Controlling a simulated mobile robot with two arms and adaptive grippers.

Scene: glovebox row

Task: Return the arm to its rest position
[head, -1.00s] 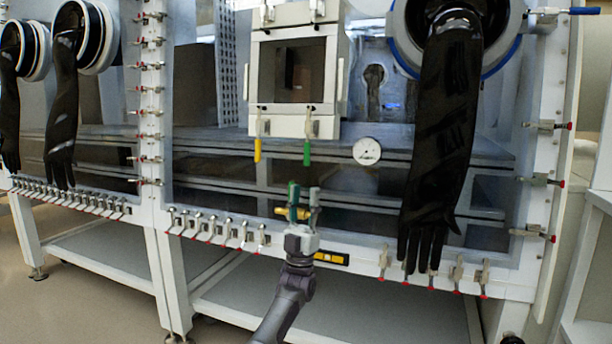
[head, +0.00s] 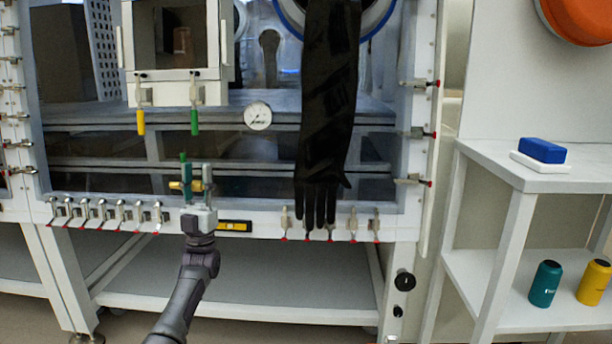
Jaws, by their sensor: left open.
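My left gripper (head: 197,183) is in front of the lower middle of the glovebox, fingers pointing up. It is open, with no object clearly held. A brass valve (head: 178,186) with an upright green handle (head: 183,162) shows at and just behind its left finger; whether they touch cannot be told. My left arm (head: 188,283) reaches up from the bottom edge, still extended toward the glovebox. My right gripper is not in view.
A black glove (head: 327,120) hangs right of my gripper. Latches (head: 108,213) line the glovebox's lower edge, near a yellow level (head: 235,226). A gauge (head: 257,116) is above. At right, a white shelf (head: 490,152) holds a blue block (head: 542,150) and two cans (head: 545,284).

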